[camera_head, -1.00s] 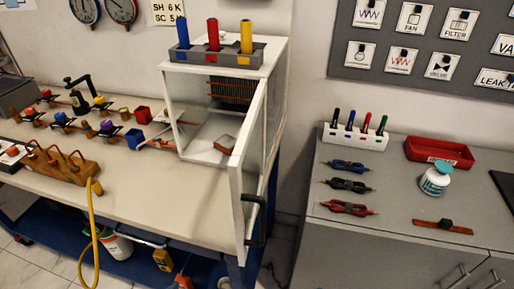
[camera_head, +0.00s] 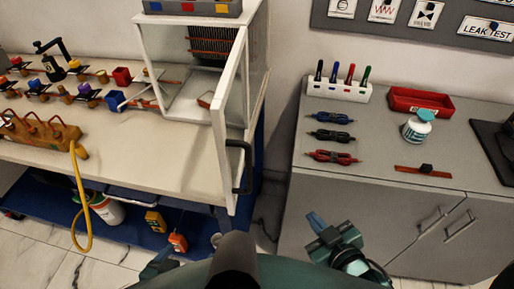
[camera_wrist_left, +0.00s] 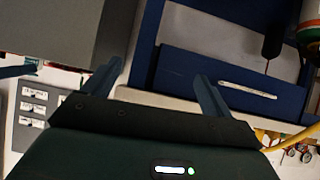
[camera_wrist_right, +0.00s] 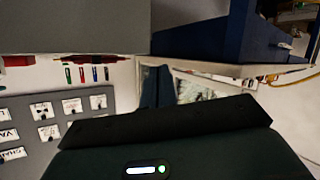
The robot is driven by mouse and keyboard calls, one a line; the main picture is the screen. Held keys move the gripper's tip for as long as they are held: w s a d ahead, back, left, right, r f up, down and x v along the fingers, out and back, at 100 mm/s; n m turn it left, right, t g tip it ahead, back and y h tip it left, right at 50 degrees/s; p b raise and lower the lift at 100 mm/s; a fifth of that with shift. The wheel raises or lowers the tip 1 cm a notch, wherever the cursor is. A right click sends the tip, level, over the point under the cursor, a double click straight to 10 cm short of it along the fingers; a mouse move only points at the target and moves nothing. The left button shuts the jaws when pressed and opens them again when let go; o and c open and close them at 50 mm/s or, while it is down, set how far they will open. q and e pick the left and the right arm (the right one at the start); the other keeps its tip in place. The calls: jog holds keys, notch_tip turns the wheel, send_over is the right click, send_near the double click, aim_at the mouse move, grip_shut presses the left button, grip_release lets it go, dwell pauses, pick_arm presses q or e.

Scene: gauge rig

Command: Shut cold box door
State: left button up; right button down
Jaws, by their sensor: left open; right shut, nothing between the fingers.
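The cold box (camera_head: 190,92) is a white-framed box with clear sides on the white bench. Its door (camera_head: 231,130) stands open, swung out past the bench's front edge. The door's black handle (camera_head: 240,166) is on its near part. My left gripper (camera_head: 158,264) is low at the bottom of the head view, in front of the bench; its fingers are spread and empty in the left wrist view (camera_wrist_left: 157,85). My right gripper (camera_head: 318,222) is right of and below the door, apart from it; its fingers are together and empty in the right wrist view (camera_wrist_right: 157,86).
A grey cabinet (camera_head: 385,195) stands at right, with a marker holder (camera_head: 338,91), red tray (camera_head: 421,102) and white jar (camera_head: 417,128). A narrow floor gap separates it from the bench. A yellow hose (camera_head: 78,205) hangs from the bench at left.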

jog(key=w+d+r+n+t+y+b, duration=0.2)
jog(key=w+r+n+t+y+b, duration=0.25)
jog(key=w+r+n, duration=0.55)
jog(key=s+r+m+g+y+b, duration=0.25)
jog(key=m+g, duration=0.35)
jog(key=m, duration=0.5)
jog(key=s+r+m+g+y+b, duration=0.2)
jog(key=r+m+g+y, duration=0.3)
jog(key=m, duration=0.7)
jog(key=s+m+g+y+b, duration=0.25)
jog(key=m+g, duration=0.45)
jog(key=m, duration=0.4)
pick_arm(q)
jog(key=shift+w+d+f+n+t+h+p, duration=0.15)
jog(key=shift+w+d+f+t+h+p, duration=0.25)
jog(key=shift+f+p, duration=0.55)
jog(key=shift+w+d+f+n+t+h+p, duration=0.25)
jog(key=shift+d+f+p, duration=0.35)
jog(key=shift+p, duration=0.65)
pick_arm(e)
jog(key=a, duration=1.3)
jog(key=shift+s+r, duration=0.25)
pick_arm(q)
jog(key=shift+s+f+g, duration=0.1)
jog(key=shift+s+g, duration=0.15)
pick_arm(e)
jog(key=shift+a, duration=0.1)
jog(key=shift+a, duration=0.15)
